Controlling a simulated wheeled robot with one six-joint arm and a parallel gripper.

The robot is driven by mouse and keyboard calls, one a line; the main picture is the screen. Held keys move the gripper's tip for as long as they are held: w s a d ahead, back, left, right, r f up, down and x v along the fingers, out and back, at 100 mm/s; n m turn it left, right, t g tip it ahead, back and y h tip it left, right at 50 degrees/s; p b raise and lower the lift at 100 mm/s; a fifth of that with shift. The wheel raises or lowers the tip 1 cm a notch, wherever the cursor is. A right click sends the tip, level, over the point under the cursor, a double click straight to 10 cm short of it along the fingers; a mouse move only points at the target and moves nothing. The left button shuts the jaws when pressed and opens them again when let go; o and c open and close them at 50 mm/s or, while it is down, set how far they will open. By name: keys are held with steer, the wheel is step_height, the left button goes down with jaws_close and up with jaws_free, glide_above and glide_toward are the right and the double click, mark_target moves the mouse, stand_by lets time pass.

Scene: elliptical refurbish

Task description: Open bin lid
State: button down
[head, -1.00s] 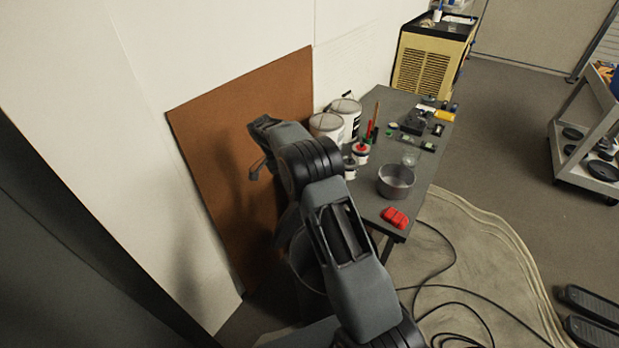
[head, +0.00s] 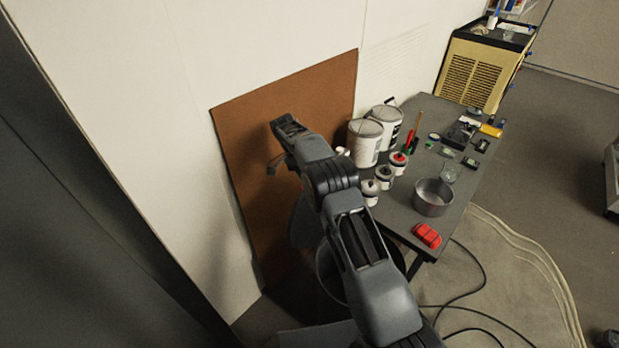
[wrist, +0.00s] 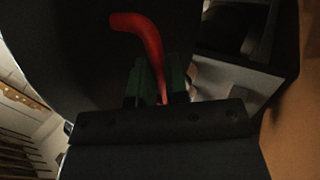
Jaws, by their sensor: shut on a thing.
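In the wrist view my gripper (wrist: 165,85) has green fingers, shut on a curved red handle (wrist: 145,28). A large dark surface (wrist: 60,45) lies behind the handle; I cannot tell whether it is the lid. In the head view a dark round bin (head: 326,272) stands on the floor behind my arm, left of the table, and mostly hidden. A dark flat shape (head: 303,222) stands up beside its rim and may be the raised lid.
A brown board (head: 235,150) leans on the wall behind my arm. The grey table (head: 405,215) at right holds paint cans (head: 364,143), a metal pot (head: 433,198) and a red object (head: 427,235). A cable (head: 480,275) lies on the floor cloth.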

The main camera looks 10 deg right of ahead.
steer(key=shift+s+f, duration=0.15)
steer(key=shift+f, duration=0.35)
steer(key=c, duration=1.2)
jaws_free()
steer(key=shift+r, duration=0.1)
steer(key=shift+o, duration=0.4)
steer(key=shift+r, duration=0.1)
steer(key=s+r+b, duration=0.1)
steer(key=r, duration=0.2)
steer(key=s+r+b, duration=0.1)
steer(key=s+r, duration=0.1)
steer(key=r, duration=0.1)
steer(key=s+r+b, duration=0.1)
steer(key=s+r, duration=0.1)
steer(key=r, duration=0.1)
steer(key=shift+d, duration=0.2)
steer(key=s+r+b, duration=0.2)
steer(key=s+r, duration=0.2)
steer(key=s, duration=0.4)
steer(key=shift+s+d, duration=0.35)
steer(key=shift+d, duration=0.05)
